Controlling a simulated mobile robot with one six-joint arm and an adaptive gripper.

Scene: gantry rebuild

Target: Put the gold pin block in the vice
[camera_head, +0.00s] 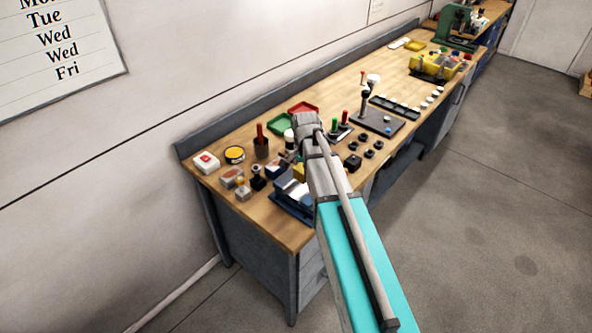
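A small grey block with a gold-coloured knob (243,193), which looks like the gold pin block, stands near the bench's front left edge. It is beside a dark block with a dark pin (258,180). A blue vice (291,194) sits at the bench's front edge, right of these blocks, partly hidden by my arm. A small yellow patch shows at the vice's far side; I cannot tell what it is. My turquoise and grey arm reaches over the bench. I cannot make out my gripper's fingers, or whether they hold anything.
The wooden bench (222,201) also bears a red-button box (206,162), a yellow-topped round tin (235,154), a dark cup (261,148), a green tray (279,125) and a red tray (303,108). Several black rings lie right of my arm. The floor at right is clear.

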